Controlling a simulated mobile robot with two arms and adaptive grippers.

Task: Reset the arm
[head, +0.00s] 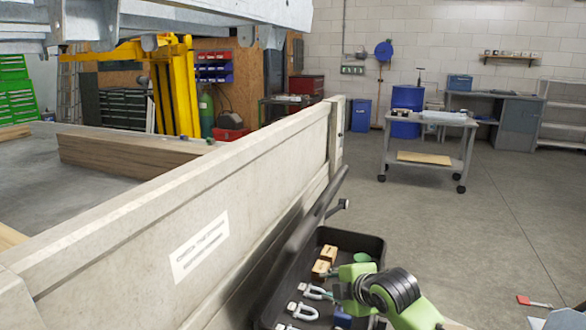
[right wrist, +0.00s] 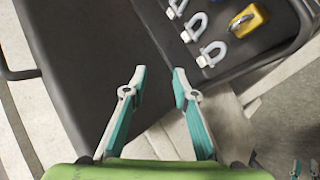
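My right gripper (right wrist: 160,72) is open in the right wrist view, its two teal and grey fingers apart with nothing between them. Below the fingertips are a plain dark surface and a pale beam. In the head view my green and black right arm comes in at the lower right, and its gripper end is over or beside a black tray (head: 352,240). Part of the tray is hidden behind the arm. My left gripper is in neither view.
The tray holds shackles (head: 301,311) and wooden blocks (head: 321,269); a yellow item (right wrist: 249,20) shows in the wrist view. A long pale trailer side panel (head: 150,240) runs along the tray's left. A wheeled cart (head: 425,158) stands beyond; the floor to the right is mostly clear.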

